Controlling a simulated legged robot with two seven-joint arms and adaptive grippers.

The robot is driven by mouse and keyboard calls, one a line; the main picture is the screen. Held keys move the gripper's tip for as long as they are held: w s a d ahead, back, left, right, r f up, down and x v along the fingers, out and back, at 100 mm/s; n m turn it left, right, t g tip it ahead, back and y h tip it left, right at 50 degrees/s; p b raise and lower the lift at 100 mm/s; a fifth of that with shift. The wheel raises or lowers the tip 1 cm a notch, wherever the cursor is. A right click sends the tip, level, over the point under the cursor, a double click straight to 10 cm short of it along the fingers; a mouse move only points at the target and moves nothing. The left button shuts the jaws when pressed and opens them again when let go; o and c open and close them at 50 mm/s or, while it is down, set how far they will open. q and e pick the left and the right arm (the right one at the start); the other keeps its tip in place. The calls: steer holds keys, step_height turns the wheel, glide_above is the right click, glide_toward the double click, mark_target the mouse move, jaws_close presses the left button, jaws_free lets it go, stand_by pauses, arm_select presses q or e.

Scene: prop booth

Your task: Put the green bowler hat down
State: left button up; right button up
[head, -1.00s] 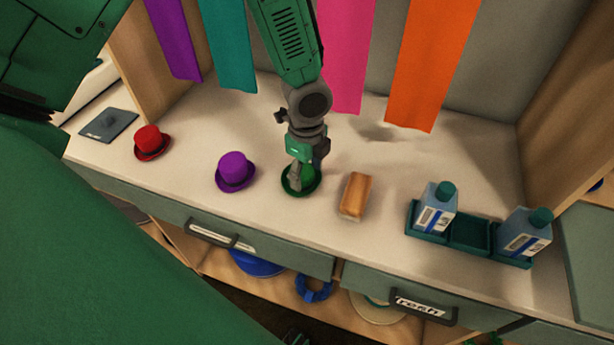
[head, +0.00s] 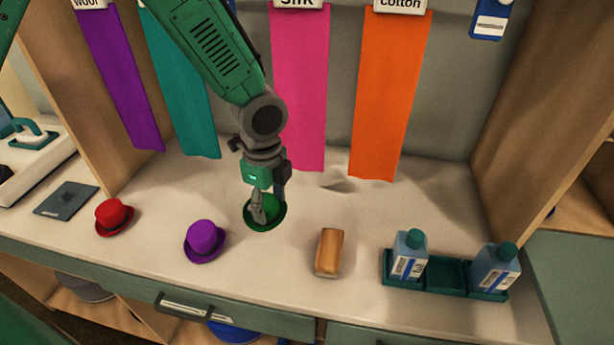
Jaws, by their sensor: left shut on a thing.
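The green bowler hat (head: 272,222) is in the middle of the head view, above or on the pale counter (head: 370,222). My left gripper (head: 267,204) comes down from above and is shut on it. The fingers cover part of the crown, while the brim shows around them. I cannot tell whether the brim touches the counter. My right gripper is not in view.
A purple hat (head: 204,240) and a red hat (head: 114,217) stand to the left. A wooden brush-like block (head: 329,252) lies to the right, then a green tray (head: 446,277) with two bottles. Cloth strips, including an orange one (head: 390,95), hang behind. Counter behind the block is clear.

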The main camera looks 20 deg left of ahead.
arm_select(q)
steer(key=shift+r, duration=0.25)
steer(key=shift+s+d+f+n+b, duration=0.1)
steer(key=shift+s+f+n+b, duration=0.2)
steer(key=shift+n, duration=0.5)
steer(key=s+d+f+n, duration=0.1)
steer(key=n, duration=0.2)
steer(key=s+d+f+n+b, duration=0.1)
steer(key=n, duration=0.3)
steer(key=f+n+b, duration=0.1)
steer(key=n, duration=0.3)
steer(key=shift+s+d+f, duration=0.25)
steer(key=shift+s+d, duration=0.15)
steer(key=n, duration=0.2)
steer(key=f+n+b, duration=0.1)
steer(key=shift+s+d+n, duration=0.3)
steer(key=shift+s, duration=0.1)
steer(key=shift+s+f+n, duration=0.2)
steer(key=shift+s+n, duration=0.05)
steer(key=shift+n, duration=0.95)
steer(key=shift+d, duration=0.1)
